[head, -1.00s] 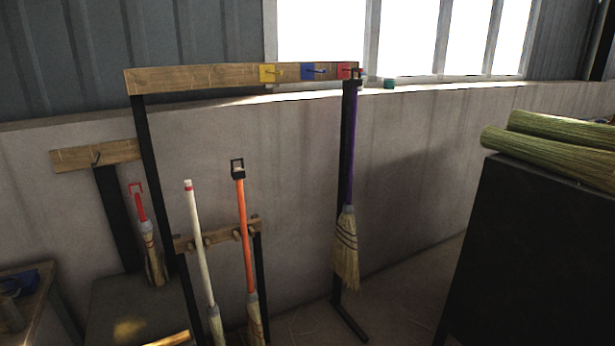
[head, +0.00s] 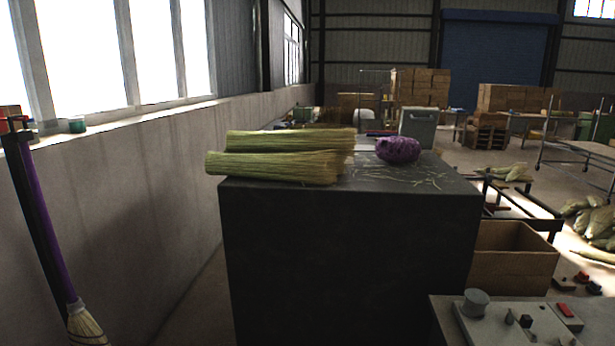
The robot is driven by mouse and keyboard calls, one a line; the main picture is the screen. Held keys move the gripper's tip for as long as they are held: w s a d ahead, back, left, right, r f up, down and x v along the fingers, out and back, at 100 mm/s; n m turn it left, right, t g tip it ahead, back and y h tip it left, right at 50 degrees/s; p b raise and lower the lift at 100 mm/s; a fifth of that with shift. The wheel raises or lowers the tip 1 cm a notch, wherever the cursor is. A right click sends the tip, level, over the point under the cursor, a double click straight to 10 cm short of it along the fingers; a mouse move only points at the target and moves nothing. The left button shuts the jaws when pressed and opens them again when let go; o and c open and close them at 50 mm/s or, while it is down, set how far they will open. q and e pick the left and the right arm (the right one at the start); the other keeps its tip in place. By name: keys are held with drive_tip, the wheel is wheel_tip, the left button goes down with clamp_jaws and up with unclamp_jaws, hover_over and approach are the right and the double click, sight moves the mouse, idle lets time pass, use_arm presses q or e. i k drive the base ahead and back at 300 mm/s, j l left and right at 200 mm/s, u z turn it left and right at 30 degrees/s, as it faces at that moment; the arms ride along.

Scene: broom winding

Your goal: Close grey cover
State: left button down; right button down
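A grey upright panel (head: 417,128) with a small dark slot or handle stands behind the dark block, right of centre in the head view. It may be the grey cover; I cannot tell whether it is open or closed, and its lower part is hidden. A grey control box (head: 520,322) with a round grey knob, small dark levers and a red switch is at the bottom right, cut off by the frame edge. Neither of my grippers is in view.
A large dark block (head: 350,260) fills the middle, with bundles of broom straw (head: 275,165) and a purple coil (head: 398,149) on top. A purple-handled broom (head: 45,220) hangs at left. An open cardboard box (head: 510,270) sits right of the block. Stacked boxes (head: 420,92) stand farther back.

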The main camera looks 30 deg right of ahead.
sight(419, 124)
drive_tip(key=i+z, duration=0.1)
drive_tip(key=z, duration=0.3)
drive_tip(key=i+z, duration=0.1)
drive_tip(key=z, duration=0.35)
drive_tip(key=i+j+z, duration=0.1)
drive_tip(key=z, duration=0.3)
drive_tip(key=j+z, duration=0.15)
drive_tip(key=z, duration=0.25)
drive_tip(key=i+j+z, duration=0.15)
drive_tip(key=z, duration=0.3)
drive_tip(key=i+j+z, duration=0.2)
drive_tip(key=z, duration=0.25)
drive_tip(key=i+j+z, duration=0.1)
drive_tip(key=j+z, duration=0.3)
drive_tip(key=l, duration=0.1)
